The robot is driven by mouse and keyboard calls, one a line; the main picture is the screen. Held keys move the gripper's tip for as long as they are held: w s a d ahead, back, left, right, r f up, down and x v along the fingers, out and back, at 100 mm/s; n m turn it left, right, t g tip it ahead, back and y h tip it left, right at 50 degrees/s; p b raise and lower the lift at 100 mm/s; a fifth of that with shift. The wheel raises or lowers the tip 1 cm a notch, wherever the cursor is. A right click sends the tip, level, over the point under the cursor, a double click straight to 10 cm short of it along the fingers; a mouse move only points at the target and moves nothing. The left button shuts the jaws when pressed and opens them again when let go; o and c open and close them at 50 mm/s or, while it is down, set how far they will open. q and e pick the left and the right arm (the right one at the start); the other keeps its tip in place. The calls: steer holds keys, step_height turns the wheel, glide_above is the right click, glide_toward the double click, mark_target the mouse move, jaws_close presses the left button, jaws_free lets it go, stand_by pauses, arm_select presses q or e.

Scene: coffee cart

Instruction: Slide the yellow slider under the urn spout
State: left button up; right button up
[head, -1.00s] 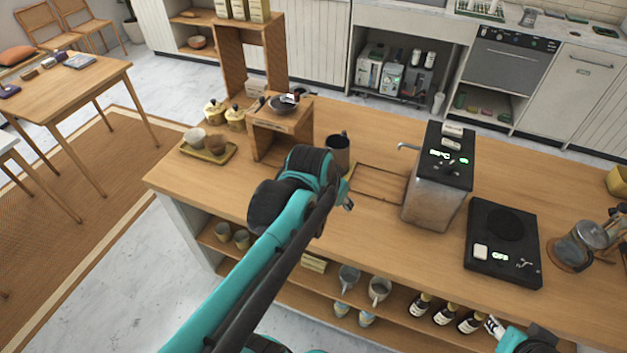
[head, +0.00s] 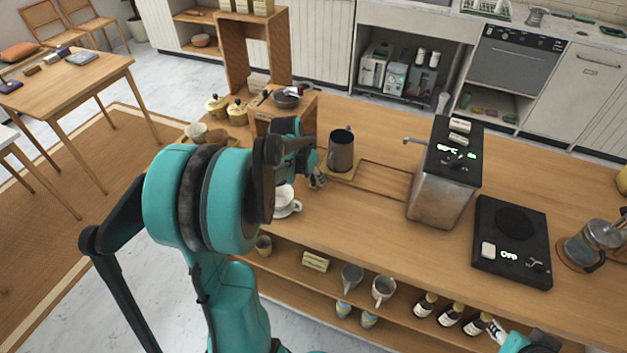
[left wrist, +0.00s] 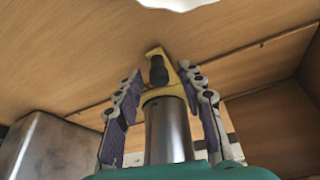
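The yellow slider (head: 346,174) sits at the left end of a groove in the counter, with a dark metal pitcher (head: 341,150) upright on it. The urn (head: 445,180) stands at the groove's right end, its spout (head: 413,141) pointing left. My left gripper (head: 316,181) is just left of the slider and low over the counter. In the left wrist view, its fingers (left wrist: 162,75) are spread, with the slider (left wrist: 160,92) and pitcher (left wrist: 168,132) showing between them. I cannot tell whether they touch. My right gripper (head: 495,331) is barely visible at the bottom edge.
The groove (head: 385,180) looks clear.

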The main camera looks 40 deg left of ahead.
arm_select(q)
steer(key=shift+w+f, duration=0.25)
steer(key=shift+f, duration=0.25)
jaws_close()
steer(key=shift+d, duration=0.15)
steer(key=w+d, duration=0.1)
steer(key=d, duration=0.5)
steer(key=w+d, duration=0.1)
steer(key=d, duration=0.4)
steer(key=w+d, duration=0.2)
steer(key=d, duration=0.4)
steer(key=shift+d+p, duration=0.3)
steer(key=shift+p, duration=0.1)
